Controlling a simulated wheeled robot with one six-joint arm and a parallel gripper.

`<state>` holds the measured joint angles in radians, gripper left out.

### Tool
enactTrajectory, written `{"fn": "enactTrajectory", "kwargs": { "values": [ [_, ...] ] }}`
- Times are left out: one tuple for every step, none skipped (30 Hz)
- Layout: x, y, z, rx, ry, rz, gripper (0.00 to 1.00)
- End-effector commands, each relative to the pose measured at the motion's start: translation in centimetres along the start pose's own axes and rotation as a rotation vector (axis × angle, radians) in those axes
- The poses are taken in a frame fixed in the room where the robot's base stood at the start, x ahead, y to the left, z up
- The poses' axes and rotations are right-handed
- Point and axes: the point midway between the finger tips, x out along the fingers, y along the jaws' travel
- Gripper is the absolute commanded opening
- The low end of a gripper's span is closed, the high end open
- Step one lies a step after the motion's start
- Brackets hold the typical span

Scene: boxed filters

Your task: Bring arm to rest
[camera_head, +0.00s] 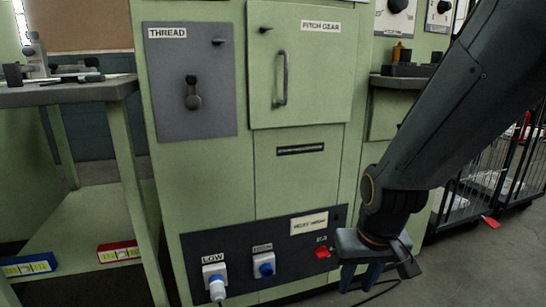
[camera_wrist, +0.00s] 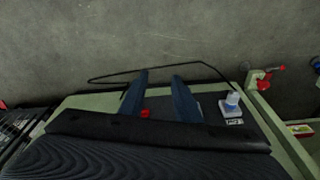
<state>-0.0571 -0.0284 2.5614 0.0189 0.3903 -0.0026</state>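My arm (camera_head: 450,110) comes in from the upper right in the head view and reaches down in front of the green machine (camera_head: 205,190). My gripper (camera_head: 358,284) points down near the machine's lower dark panel (camera_head: 290,243). In the wrist view, my gripper (camera_wrist: 160,77) shows two blue fingers spread apart, with nothing between their tips. It is open and empty. A red switch (camera_head: 322,252) on the panel is just left of my gripper; red also shows between the fingers in the wrist view (camera_wrist: 146,114).
A plug labelled LOW (camera_head: 215,280) and a blue socket (camera_head: 263,265) stick out of the panel. A blue box (camera_head: 28,265) and a red box (camera_head: 119,251) lie on the left bench's shelf (camera_head: 85,225). A wire cage cart (camera_head: 485,185) stands right. A thin dark cable (camera_wrist: 185,67) crosses the floor.

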Motion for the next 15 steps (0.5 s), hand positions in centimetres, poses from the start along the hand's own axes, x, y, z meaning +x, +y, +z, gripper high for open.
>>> {"fn": "enactTrajectory", "kwargs": {
  "values": [
    [-0.5,-1.3,0.2,-0.025,-0.003,-0.01,0.3],
    [-0.7,-1.9,0.3,-0.037,-0.006,-0.016,0.3],
    [-1.1,-2.8,0.5,-0.054,-0.011,-0.024,0.3],
    [-1.4,-3.5,0.7,-0.067,-0.015,-0.03,0.3],
    [-1.6,-4.2,0.9,-0.08,-0.02,-0.037,0.3],
    [-2.1,-5.3,1.3,-0.1,-0.025,-0.046,0.3],
    [-2.4,-6.1,1.6,-0.117,-0.031,-0.054,0.3],
    [-2.8,-6.9,1.9,-0.134,-0.035,-0.062,0.3],
    [-3.4,-8.1,2.4,-0.158,-0.043,-0.073,0.3],
    [-3.8,-9.0,2.9,-0.177,-0.049,-0.083,0.3],
    [-4.2,-9.9,3.4,-0.198,-0.056,-0.092,0.3],
    [-4.8,-11.0,4.1,-0.223,-0.066,-0.103,0.3],
    [-5.2,-11.8,4.5,-0.242,-0.071,-0.113,0.3],
    [-5.7,-12.5,5.1,-0.259,-0.079,-0.12,0.3],
    [-6.1,-13.3,5.7,-0.279,-0.087,-0.13,0.3]
  ]
}}
